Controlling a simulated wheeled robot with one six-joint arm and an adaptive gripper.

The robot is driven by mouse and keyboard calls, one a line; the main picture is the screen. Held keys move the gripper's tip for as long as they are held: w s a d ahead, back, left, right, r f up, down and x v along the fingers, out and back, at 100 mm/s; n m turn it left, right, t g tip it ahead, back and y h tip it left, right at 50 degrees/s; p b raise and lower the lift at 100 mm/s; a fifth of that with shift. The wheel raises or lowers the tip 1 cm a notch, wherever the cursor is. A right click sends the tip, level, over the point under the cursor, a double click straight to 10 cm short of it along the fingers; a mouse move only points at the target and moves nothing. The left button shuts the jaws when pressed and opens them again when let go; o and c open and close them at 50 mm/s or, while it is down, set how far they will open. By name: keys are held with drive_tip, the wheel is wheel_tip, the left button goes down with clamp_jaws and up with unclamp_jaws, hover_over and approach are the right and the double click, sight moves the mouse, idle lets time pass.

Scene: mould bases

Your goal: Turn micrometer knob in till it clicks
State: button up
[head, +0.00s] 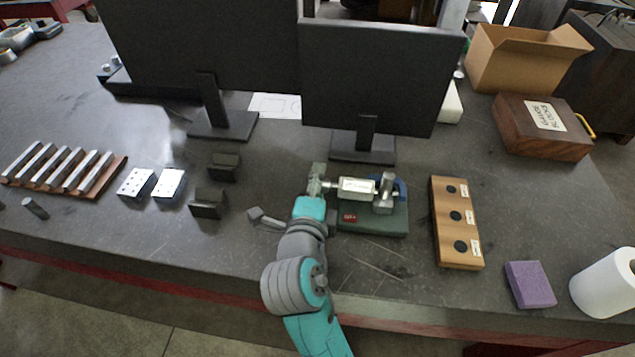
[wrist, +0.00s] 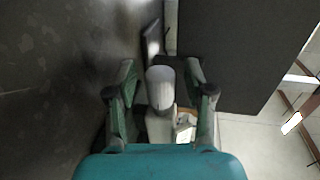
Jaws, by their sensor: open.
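The micrometer (head: 356,188) is a silver instrument with a pale labelled body, mounted on a dark green base (head: 378,222). A metal post and a blue part stand at its right. My gripper (head: 317,182) is at its left end, and it hides the knob in the head view. In the wrist view the knob (wrist: 161,87) is a pale grey cylinder between the two fingers of my gripper (wrist: 161,92). The fingers are open, one on each side, with gaps showing between them and the knob.
Two monitors (head: 380,75) stand behind the micrometer. A wooden block with three black discs (head: 441,237) lies to its right, and a purple block (head: 530,284) farther right. Dark blocks (head: 209,203) and a rack of metal bars (head: 100,183) lie left.

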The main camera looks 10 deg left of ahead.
clamp_jaws()
drive_tip(key=shift+f+t, duration=0.1)
drive_tip(key=shift+t, duration=1.4)
